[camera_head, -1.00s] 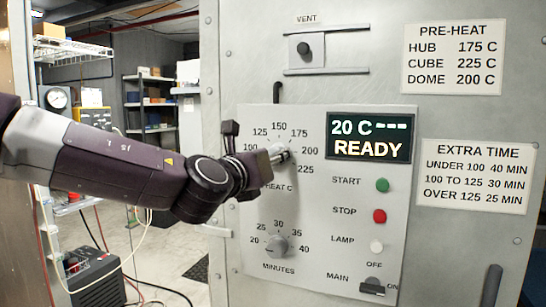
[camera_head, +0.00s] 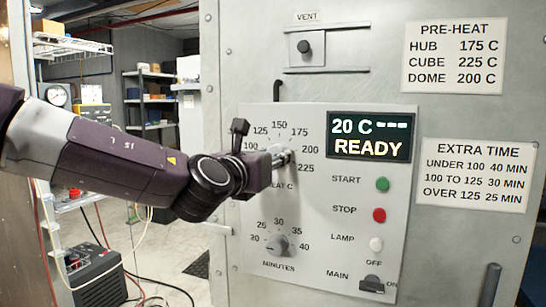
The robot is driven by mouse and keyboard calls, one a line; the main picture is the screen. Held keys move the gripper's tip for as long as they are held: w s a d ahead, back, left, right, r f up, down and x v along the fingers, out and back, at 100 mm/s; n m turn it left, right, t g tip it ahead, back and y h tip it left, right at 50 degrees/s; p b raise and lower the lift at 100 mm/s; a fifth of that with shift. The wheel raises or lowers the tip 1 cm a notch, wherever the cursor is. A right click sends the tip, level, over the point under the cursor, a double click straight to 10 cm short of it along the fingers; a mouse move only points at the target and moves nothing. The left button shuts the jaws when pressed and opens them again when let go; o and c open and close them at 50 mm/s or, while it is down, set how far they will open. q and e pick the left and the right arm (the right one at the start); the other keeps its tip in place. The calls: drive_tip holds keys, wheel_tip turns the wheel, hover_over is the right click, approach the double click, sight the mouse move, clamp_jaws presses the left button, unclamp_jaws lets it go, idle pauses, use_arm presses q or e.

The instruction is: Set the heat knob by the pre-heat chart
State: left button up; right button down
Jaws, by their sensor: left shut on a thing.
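My left gripper (camera_head: 281,157) is at the heat knob on the oven's control panel (camera_head: 318,235), shut on the knob. The gripper covers most of the knob, so its pointer cannot be read. The dial numbers 100 to 225 show around it, with 200 and 225 just to the right of the fingertips. The display (camera_head: 371,137) reads "20 C ---" and "READY". The pre-heat chart (camera_head: 452,58) lists hub 175 C, cube 225 C, dome 200 C. My right gripper is not in view.
Below the heat knob is the minutes knob (camera_head: 277,244). Right of it are the green start button (camera_head: 382,184), red stop button (camera_head: 379,215), white lamp button (camera_head: 376,244) and main switch (camera_head: 372,284). An extra time chart (camera_head: 475,175) and vent slider (camera_head: 304,47) are on the door.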

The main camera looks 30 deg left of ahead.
use_arm(q)
drive_tip(key=o, duration=1.2)
drive_tip(key=shift+c, duration=0.2)
drive_tip(key=shift+s, duration=0.1)
drive_tip(key=v, duration=1.2)
drive_tip(key=shift+f, duration=0.15)
